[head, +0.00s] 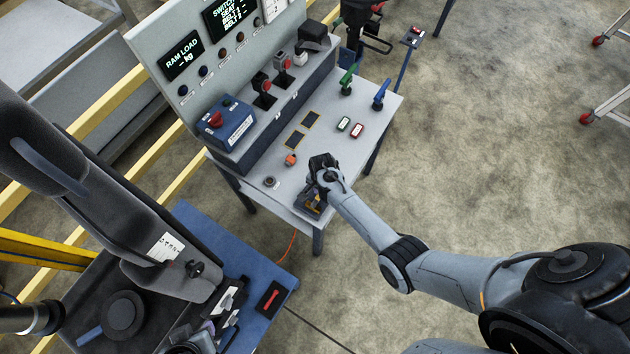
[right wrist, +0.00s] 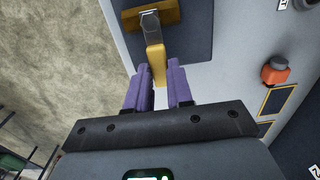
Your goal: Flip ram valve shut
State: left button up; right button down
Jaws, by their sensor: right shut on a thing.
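The ram valve appears to be the yellow lever (right wrist: 157,62) on a dark plate (right wrist: 178,38) with a yellow-brown block; its base (head: 311,204) shows at the near corner of the grey console table in the head view. No label on it is readable. My right gripper (head: 322,172) is over that corner. In the right wrist view, its purple fingers (right wrist: 159,82) are on either side of the yellow lever's end and shut on it. The fingers partly hide the lever's end.
An orange knob (right wrist: 275,70) is beside the lever and also shows on the table (head: 290,159). A green lever (head: 347,80) and a blue lever (head: 381,95) stand at the table's far end. A blue control box (head: 228,124) sits at the back.

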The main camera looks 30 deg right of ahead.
jog(key=c, duration=1)
grip_release()
jog(key=shift+r, duration=0.1)
jog(key=shift+r, duration=0.25)
notch_tip(320, 180, up, 10)
jog(key=p, duration=0.1)
